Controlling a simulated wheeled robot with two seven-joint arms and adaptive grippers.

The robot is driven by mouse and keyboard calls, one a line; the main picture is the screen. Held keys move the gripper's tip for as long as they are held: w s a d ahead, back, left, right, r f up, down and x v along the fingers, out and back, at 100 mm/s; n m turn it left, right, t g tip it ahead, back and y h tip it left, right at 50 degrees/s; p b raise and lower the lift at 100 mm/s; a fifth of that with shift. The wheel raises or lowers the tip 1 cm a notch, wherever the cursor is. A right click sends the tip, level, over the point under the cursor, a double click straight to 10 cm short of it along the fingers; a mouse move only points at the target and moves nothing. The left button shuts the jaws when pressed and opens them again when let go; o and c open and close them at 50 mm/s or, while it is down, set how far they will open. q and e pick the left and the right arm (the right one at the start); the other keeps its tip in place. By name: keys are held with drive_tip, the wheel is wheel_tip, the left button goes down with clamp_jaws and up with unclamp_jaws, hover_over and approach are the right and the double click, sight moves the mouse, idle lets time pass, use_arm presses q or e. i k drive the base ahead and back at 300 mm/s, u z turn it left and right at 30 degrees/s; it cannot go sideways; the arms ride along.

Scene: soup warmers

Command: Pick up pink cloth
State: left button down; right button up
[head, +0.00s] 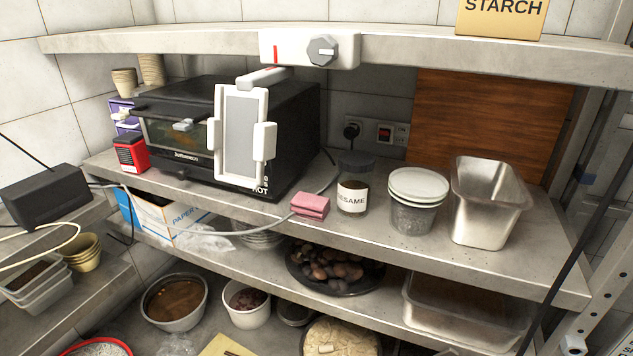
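The pink cloth (310,205) is a small folded stack near the front edge of the middle grey shelf (390,240), in the centre of the head view. It lies just left of the dark-lidded sesame jar (352,197) and to the right of the black oven's front corner. Neither of my grippers shows in the head view.
A black oven (300,125) stands left, with a white-framed grey panel (240,130) in front. White-lidded tubs (415,205) and a metal pan (487,205) stand right. The upper shelf (420,50) overhangs. Bowls (174,305) and a dark plate of food (335,268) sit below.

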sight(310, 207)
drive_tip(key=z, duration=1.15)
drive_tip(key=k, duration=0.9)
drive_tip(key=u, duration=0.05)
